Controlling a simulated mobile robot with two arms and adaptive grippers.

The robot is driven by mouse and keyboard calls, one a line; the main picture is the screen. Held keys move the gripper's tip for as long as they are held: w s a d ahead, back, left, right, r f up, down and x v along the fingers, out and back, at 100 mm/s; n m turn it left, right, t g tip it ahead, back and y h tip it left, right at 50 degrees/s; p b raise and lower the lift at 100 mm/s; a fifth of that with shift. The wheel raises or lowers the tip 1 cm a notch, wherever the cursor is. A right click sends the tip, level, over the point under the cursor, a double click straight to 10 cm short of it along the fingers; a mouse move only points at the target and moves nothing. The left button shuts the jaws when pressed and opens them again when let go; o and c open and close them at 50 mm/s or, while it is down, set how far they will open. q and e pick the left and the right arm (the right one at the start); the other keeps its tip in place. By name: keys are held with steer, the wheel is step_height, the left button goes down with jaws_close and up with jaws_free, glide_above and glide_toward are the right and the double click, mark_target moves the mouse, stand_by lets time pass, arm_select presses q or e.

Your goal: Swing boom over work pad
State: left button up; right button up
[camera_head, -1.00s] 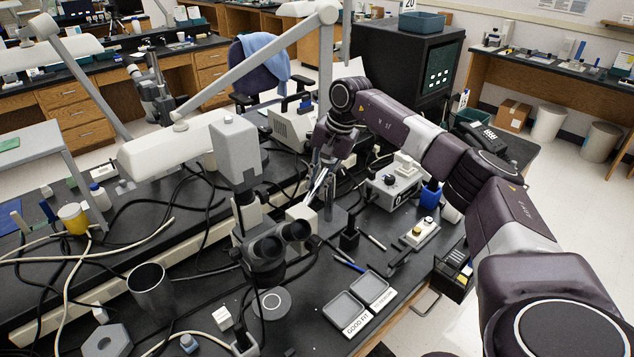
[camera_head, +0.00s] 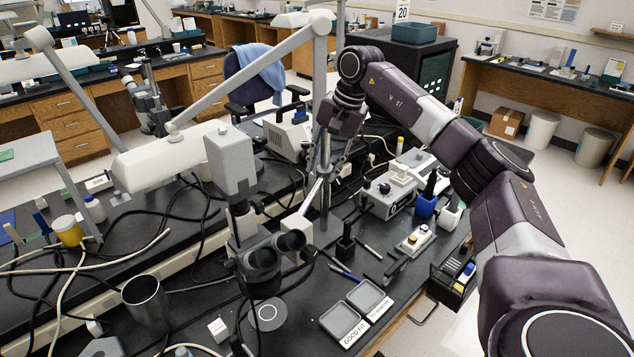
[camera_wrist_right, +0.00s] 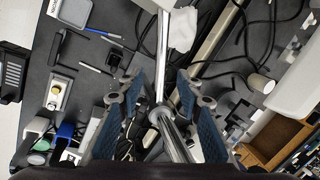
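A grey stereo microscope (camera_head: 232,160) with dark eyepieces hangs on a slim metal boom (camera_head: 312,193) that runs to an upright post (camera_head: 325,195). A round grey disc (camera_head: 267,314), which may be the work pad, lies on the black bench just in front of the microscope in the head view. My right gripper (camera_head: 326,140) is at the post, above the boom; its fingertips are partly hidden. In the right wrist view, its blue-padded fingers (camera_wrist_right: 160,88) are spread, with the metal post (camera_wrist_right: 172,140) between them and the boom (camera_wrist_right: 163,55) beyond. My left gripper is not in view.
A white lamp (camera_head: 165,150) reaches over the bench at left. Black cables and a metal cup (camera_head: 147,302) lie left of the disc. Two grey trays (camera_head: 340,318), a control box (camera_head: 390,195) and small tools are at right.

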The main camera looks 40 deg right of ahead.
steer(key=shift+v, duration=1.55)
